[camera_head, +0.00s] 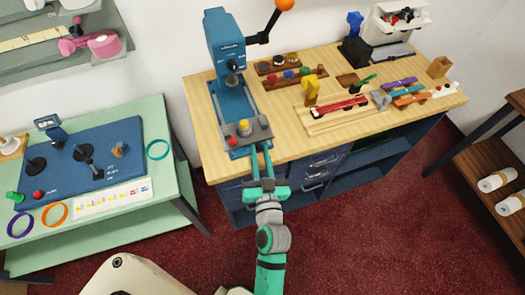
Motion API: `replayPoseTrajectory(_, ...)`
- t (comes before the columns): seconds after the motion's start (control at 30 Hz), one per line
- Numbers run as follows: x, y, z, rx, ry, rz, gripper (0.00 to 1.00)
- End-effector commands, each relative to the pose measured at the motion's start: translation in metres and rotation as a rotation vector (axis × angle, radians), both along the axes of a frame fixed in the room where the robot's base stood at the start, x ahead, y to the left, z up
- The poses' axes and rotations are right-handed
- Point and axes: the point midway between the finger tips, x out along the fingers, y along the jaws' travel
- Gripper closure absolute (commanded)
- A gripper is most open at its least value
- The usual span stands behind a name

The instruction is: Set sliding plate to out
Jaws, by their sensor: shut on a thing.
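The sliding plate (258,131) is a dark grey plate on the blue base of the blue press (228,50), near the front of the wooden counter. A yellow piece (244,127) sits on it and a red knob (233,141) shows at its left front. My gripper (260,147) comes from the front and is shut at the plate's front edge. The part between the fingertips is too small to make out. The press has a black lever with an orange ball raised at its upper right.
The wooden counter (285,123) holds a rack of coloured knobs (290,73), a red-topped rail (340,107) and several coloured clamps to the right. A green table (150,112) with a blue panel stands at left. A brown shelf with white rolls stands at right. Red carpet is open in front.

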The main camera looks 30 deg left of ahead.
Motion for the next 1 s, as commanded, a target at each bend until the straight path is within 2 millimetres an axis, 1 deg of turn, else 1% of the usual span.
replayPoseTrajectory(0.03, 0.000, -0.003, -0.001, -0.002, 0.001, -0.006, 1.00)
replayPoseTrajectory(0.1, 0.000, -0.003, -0.001, -0.003, 0.000, -0.005, 1.00)
replayPoseTrajectory(0.13, 0.000, -0.003, -0.001, -0.003, 0.000, -0.005, 0.73)
replayPoseTrajectory(0.17, 0.000, -0.003, -0.001, -0.003, 0.000, -0.005, 0.66)
replayPoseTrajectory(0.2, 0.000, -0.003, -0.001, -0.002, 0.001, -0.004, 0.62)
replayPoseTrajectory(0.47, 0.000, -0.002, -0.001, -0.002, 0.000, -0.002, 0.62)
replayPoseTrajectory(0.63, -0.007, -0.006, -0.001, -0.002, 0.001, -0.003, 0.62)
replayPoseTrajectory(0.77, -0.019, -0.016, -0.002, -0.002, 0.003, -0.002, 0.62)
replayPoseTrajectory(1.0, -0.048, -0.037, -0.002, -0.004, 0.003, 0.000, 0.62)
